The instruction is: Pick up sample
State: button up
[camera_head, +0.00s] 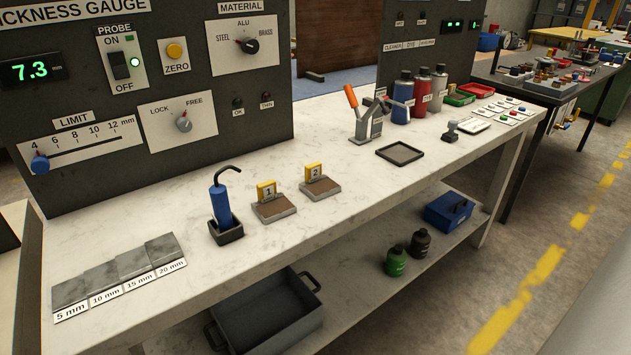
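Nothing in the camera_head view is labelled as a sample, so I cannot tell which thing it is. Two low pads with brown tops stand mid-bench, with yellow tags numbered 1 (274,208) and 2 (320,187). No separate piece can be made out on them. A grey stepped block (118,271) lies at the front left, its steps labelled 5, 10, 15 and 20 mm. A blue probe (221,202) with a black hooked top stands upright in a black holder (226,232). My gripper is not in view.
A thickness gauge panel (150,95) rises behind the bench (355,215). An orange-handled clamp (360,115), a black tray (400,153), several bottles (421,95) and small cards (507,109) are further right. A grey bin (270,315) and green bottle (396,262) are on the shelf below.

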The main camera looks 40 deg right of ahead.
aim_at(320, 180)
jog(key=j+z, duration=0.4)
jog(key=i+j+z, duration=0.1)
jog(key=j+z, duration=0.25)
jog(key=l, duration=0.1)
